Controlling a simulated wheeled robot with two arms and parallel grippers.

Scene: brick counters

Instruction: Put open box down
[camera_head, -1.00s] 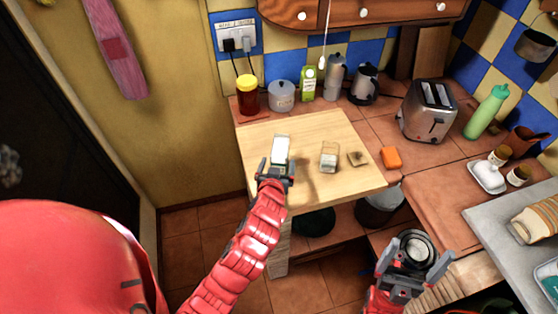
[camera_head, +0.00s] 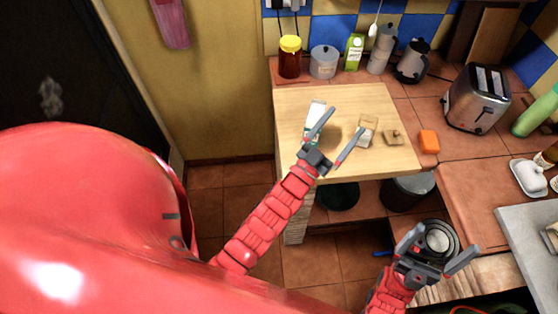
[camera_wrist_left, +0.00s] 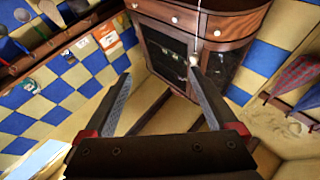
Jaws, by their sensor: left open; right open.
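A small white box with some green (camera_head: 316,108) is on the light wooden board (camera_head: 345,97), at its left side. My left gripper (camera_head: 347,121) is open, its fingers spread just right of the box. One finger covers part of the box, so I cannot tell whether they touch. The box's open side is not clear. In the left wrist view the left gripper's fingers (camera_wrist_left: 160,92) are apart with nothing between them. My right gripper (camera_head: 447,241) is open at the lower right, near a round dark-rimmed thing (camera_head: 438,239).
A small pale container (camera_head: 368,127) and a small tan piece (camera_head: 393,138) are right of the left gripper. An orange block (camera_head: 429,141) lies beside the board. A jar (camera_head: 290,58), canister (camera_head: 324,62), carton (camera_head: 354,52) and toaster (camera_head: 476,98) stand behind. The board's front is clear.

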